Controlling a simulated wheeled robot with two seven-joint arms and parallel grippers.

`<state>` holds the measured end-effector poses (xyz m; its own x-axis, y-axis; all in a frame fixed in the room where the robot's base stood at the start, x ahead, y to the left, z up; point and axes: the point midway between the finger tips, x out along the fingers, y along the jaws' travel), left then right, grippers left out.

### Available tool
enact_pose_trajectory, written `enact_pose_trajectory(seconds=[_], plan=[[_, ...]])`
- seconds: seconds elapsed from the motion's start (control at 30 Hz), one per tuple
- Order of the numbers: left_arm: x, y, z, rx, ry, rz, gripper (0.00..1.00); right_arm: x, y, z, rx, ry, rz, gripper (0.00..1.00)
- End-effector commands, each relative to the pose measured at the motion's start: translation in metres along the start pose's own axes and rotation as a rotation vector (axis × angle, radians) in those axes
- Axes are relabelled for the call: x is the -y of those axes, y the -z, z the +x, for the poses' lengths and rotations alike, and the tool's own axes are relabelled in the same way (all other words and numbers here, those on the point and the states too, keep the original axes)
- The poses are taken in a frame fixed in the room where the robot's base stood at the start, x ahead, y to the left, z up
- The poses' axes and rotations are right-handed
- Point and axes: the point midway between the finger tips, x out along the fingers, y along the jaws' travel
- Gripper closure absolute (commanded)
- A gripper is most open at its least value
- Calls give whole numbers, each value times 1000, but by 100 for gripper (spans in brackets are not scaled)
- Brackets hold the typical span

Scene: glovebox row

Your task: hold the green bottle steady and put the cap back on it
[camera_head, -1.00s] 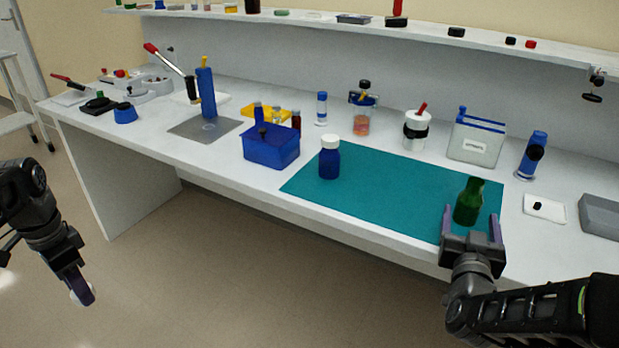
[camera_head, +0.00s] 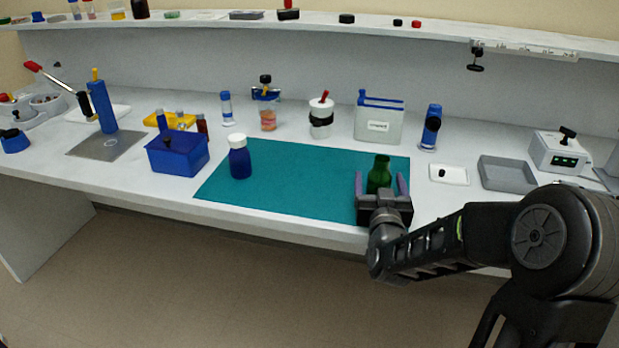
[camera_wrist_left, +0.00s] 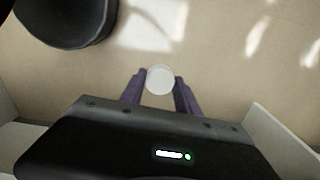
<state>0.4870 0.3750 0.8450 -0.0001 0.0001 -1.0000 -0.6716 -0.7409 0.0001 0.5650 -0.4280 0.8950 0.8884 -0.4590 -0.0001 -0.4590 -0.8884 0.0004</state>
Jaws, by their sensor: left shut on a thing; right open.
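The green bottle (camera_head: 379,172) stands upright on the right part of the teal mat (camera_head: 290,183). No cap shows on its neck. My right gripper (camera_head: 381,184) is open, with one purple finger on each side of the bottle; I cannot tell whether they touch it. My left gripper (camera_wrist_left: 160,88) is out of the head view. In the left wrist view it is shut on a round white cap (camera_wrist_left: 160,79), held between the purple fingertips over the beige floor.
A blue bottle with a white lid (camera_head: 239,158) stands on the mat's left part. A blue box (camera_head: 178,154) is left of the mat. A white jar (camera_head: 321,120) and a grey-white container (camera_head: 379,122) stand behind. A grey tray (camera_head: 507,174) lies to the right.

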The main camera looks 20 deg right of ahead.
Motion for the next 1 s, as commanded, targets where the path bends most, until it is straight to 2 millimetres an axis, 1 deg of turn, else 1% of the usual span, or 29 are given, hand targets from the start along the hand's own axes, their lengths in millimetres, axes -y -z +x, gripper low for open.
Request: enact_pose_trajectory(seconds=[0.23,1.0], plan=[[0,0,0,0,0,0,99,0,0,0,0,0,0,25],[0,0,0,0,0,0,99,0,0,0,0,0,0,88]])
